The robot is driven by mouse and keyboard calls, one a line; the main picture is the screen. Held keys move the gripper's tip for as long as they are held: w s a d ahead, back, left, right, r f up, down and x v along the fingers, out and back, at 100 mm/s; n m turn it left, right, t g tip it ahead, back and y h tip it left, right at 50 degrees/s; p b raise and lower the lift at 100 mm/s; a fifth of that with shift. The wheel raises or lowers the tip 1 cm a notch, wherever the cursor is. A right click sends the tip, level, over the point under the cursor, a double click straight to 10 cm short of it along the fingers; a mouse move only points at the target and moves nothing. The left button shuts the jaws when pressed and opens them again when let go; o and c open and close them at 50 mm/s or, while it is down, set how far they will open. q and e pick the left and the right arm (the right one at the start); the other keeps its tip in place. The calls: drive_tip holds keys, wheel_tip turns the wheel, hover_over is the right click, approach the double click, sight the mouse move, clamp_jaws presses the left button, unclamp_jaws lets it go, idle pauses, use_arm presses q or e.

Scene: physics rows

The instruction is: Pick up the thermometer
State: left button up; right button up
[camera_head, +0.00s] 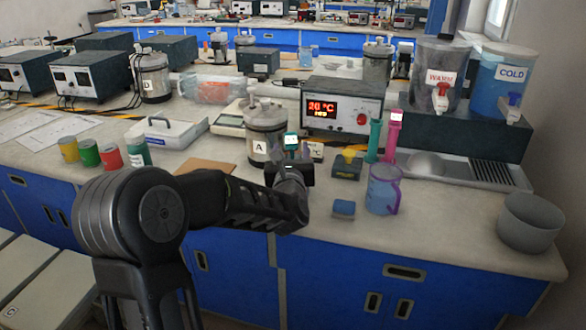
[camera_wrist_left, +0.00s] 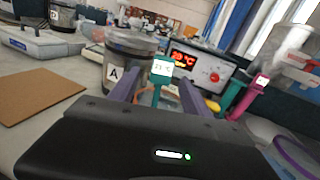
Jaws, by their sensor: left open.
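A teal thermometer (camera_head: 291,141) with a small lit display stands upright just in front of the metal canister marked A. In the left wrist view the thermometer (camera_wrist_left: 162,70) reads about 21 °C and shows between my two fingers. My left gripper (camera_head: 290,168) reaches over the bench's front edge and is open, its fingers on either side of the thermometer's stem in the wrist view (camera_wrist_left: 158,90). I cannot tell whether they touch it. The lower stem is hidden behind my gripper. My right gripper is not in view.
The canister A (camera_head: 266,130) is close behind. A control box (camera_head: 341,108) reading 20 °C is at the back. A brown board (camera_head: 205,166) lies left.

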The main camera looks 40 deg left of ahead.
sight(291, 145)
use_arm(q)
drive_tip(key=x, duration=0.3)
drive_tip(key=shift+w+a, duration=0.15)
drive_tip(key=shift+w, duration=0.1)
drive_tip(key=shift+c, duration=0.5)
clamp_jaws()
idle(0.5)
